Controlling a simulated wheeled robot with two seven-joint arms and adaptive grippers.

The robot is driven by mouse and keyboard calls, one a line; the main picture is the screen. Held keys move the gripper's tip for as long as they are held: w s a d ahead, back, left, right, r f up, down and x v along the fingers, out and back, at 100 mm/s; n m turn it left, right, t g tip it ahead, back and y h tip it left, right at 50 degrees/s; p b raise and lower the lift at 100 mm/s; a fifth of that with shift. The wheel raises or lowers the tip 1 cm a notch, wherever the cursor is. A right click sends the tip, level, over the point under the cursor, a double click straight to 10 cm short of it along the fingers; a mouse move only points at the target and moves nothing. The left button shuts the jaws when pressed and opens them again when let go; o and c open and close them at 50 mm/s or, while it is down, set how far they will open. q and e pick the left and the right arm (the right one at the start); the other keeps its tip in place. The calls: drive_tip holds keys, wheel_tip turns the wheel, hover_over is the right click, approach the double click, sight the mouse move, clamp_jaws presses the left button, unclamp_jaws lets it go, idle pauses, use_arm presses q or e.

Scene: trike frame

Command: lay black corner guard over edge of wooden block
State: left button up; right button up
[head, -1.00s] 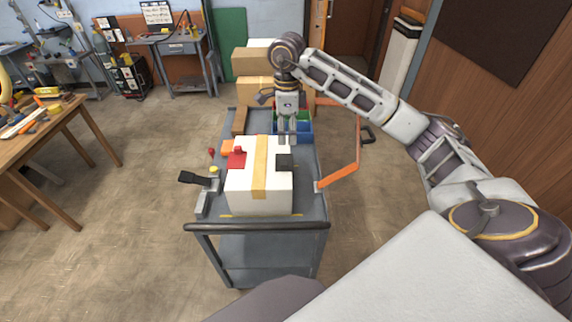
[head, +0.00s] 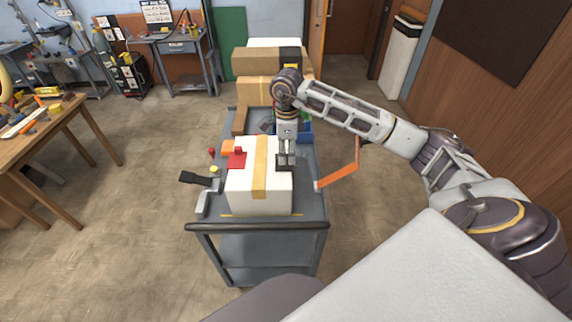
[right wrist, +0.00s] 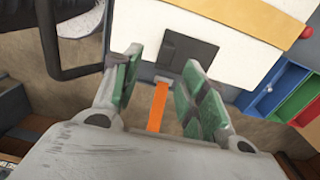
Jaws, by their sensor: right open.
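The black corner guard (head: 285,168) sits on the right edge of the white box and is partly covered by my right gripper (head: 285,160). In the right wrist view the guard (right wrist: 188,56) lies ahead of the fingers, one face on the box top and one folded over the edge. My right gripper (right wrist: 162,88) is open and empty, with green-padded fingers apart. A brown wooden block (head: 240,121) lies on the cart behind the box, at its left side. My left gripper is out of view.
The white box (head: 246,190) with a tan strip stands on a grey cart (head: 314,203). A red corner piece (head: 237,161) sits on its left side. An orange bar (head: 340,172) juts out at right. Coloured bins (right wrist: 278,88) stand beyond the box.

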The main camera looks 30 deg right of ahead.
drive_tip(key=shift+f, duration=0.1)
drive_tip(key=shift+w+d+f+p, duration=0.1)
drive_tip(key=shift+f+p, duration=0.15)
drive_tip(key=shift+f, duration=0.35)
drive_tip(key=shift+w+a+f+p, duration=0.1)
drive_tip(key=shift+f+p, duration=0.1)
drive_tip(key=shift+f, duration=0.45)
drive_tip(key=shift+w+d+f+p, duration=0.1)
drive_tip(key=shift+f+p, duration=0.15)
drive_tip(key=shift+f, duration=1)
drive_tip(key=c, duration=0.9)
